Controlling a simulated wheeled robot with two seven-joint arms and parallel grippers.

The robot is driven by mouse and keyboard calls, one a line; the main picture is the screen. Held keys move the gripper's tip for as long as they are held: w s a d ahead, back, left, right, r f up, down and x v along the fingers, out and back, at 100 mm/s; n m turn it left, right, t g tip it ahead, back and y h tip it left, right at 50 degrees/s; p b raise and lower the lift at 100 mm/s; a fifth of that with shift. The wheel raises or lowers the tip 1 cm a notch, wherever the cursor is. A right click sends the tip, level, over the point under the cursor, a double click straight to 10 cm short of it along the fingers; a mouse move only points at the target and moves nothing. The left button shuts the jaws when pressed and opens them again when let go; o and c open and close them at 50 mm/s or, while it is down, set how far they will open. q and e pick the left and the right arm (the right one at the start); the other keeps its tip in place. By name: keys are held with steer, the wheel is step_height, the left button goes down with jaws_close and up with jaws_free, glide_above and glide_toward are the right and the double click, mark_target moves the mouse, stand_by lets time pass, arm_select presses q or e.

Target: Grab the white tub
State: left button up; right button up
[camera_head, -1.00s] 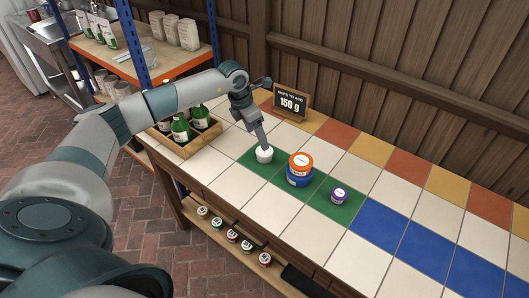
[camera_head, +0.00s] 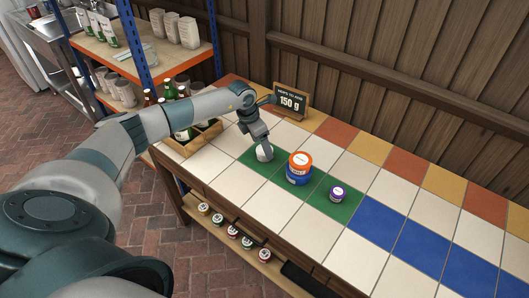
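The small white tub (camera_head: 265,153) stands on the green tiles of the counter, left of the stacked orange and blue tubs. My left gripper (camera_head: 262,142) points down right over it, and its fingers cover part of the tub. Whether the fingers are open or closed on the tub is too small to tell. My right gripper is out of view.
An orange-lidded tub (camera_head: 300,160) sits on a blue tub (camera_head: 298,176), close right of the white tub. A purple tub (camera_head: 338,193) stands farther right. A sign (camera_head: 291,101) reading 150 g stands behind. A wooden crate (camera_head: 176,148) with bottles is at left. Blue and white tiles at right are clear.

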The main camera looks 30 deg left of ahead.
arm_select(q)
steer(key=x, duration=0.1)
steer(key=p+x, duration=0.1)
steer(key=shift+w+d+f, duration=0.15)
steer(key=shift+w+f, duration=0.15)
steer(key=shift+f, duration=0.05)
steer(key=shift+w+f, duration=0.15)
steer(key=shift+f, duration=0.5)
steer(key=c, duration=1.1)
